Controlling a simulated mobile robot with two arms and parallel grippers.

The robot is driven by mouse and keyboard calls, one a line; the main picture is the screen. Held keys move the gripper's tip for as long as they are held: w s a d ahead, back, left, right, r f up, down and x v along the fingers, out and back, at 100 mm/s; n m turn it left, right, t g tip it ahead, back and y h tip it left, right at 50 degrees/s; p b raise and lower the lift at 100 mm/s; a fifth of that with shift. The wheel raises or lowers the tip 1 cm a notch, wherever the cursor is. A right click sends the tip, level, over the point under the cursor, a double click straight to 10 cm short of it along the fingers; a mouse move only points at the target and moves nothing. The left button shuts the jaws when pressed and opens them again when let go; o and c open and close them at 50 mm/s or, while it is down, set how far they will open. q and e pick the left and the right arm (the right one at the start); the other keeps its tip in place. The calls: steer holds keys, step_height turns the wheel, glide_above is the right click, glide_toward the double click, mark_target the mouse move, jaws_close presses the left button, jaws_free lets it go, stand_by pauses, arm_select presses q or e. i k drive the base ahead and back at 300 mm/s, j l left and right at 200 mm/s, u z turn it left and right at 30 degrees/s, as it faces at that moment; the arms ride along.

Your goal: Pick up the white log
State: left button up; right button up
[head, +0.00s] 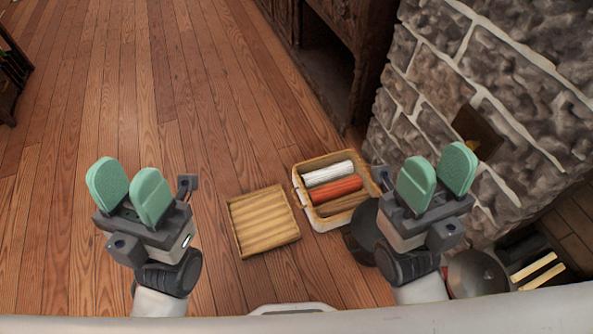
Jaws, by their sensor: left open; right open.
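The white log (328,173) lies in an open wooden box (349,216) on the floor, near the box's far side. A red-orange log (334,190) lies beside it, nearer to me. My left gripper (130,190) is open and empty, well to the left of the box. My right gripper (437,180) is open and empty, to the right of the box and apart from the white log. My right arm stands close to the box's right side in the picture.
A slatted wooden tray or lid (263,221) lies on the floor just left of the box. A stone wall (490,90) rises at the right, with dark wooden furniture (325,60) behind. A dark round object (476,275) sits at lower right.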

mark_target(310, 180)
steer(key=j+u, duration=0.5)
steer(key=i+j+u, duration=0.15)
steer(key=j+u, duration=0.3)
steer(key=j, duration=0.15)
steer(key=i+j+u, duration=0.15)
steer(key=i+j, duration=0.85)
steer(key=i+l+z, duration=0.1)
steer(key=i+z, duration=0.7)
steer(key=i+j+z, duration=0.15)
steer(key=i+z, duration=0.2)
steer(key=i+j+z, duration=0.25)
steer(key=z, duration=0.15)
steer(key=i+z, duration=0.2)
steer(key=z, duration=0.25)
steer(key=i+z, duration=0.15)
steer(key=z, duration=0.3)
steer(key=i+z, duration=0.2)
steer(key=z, duration=0.25)
steer(key=i+j+z, duration=0.15)
steer(key=z, duration=0.3)
steer(key=i+j+z, duration=0.15)
steer(key=z, duration=0.3)
steer(key=j+z, duration=0.3)
steer(key=z, duration=0.15)
steer(key=i+j+z, duration=0.3)
steer(key=z, duration=0.2)
steer(key=i+j+z, duration=0.25)
steer(key=j+z, duration=0.25)
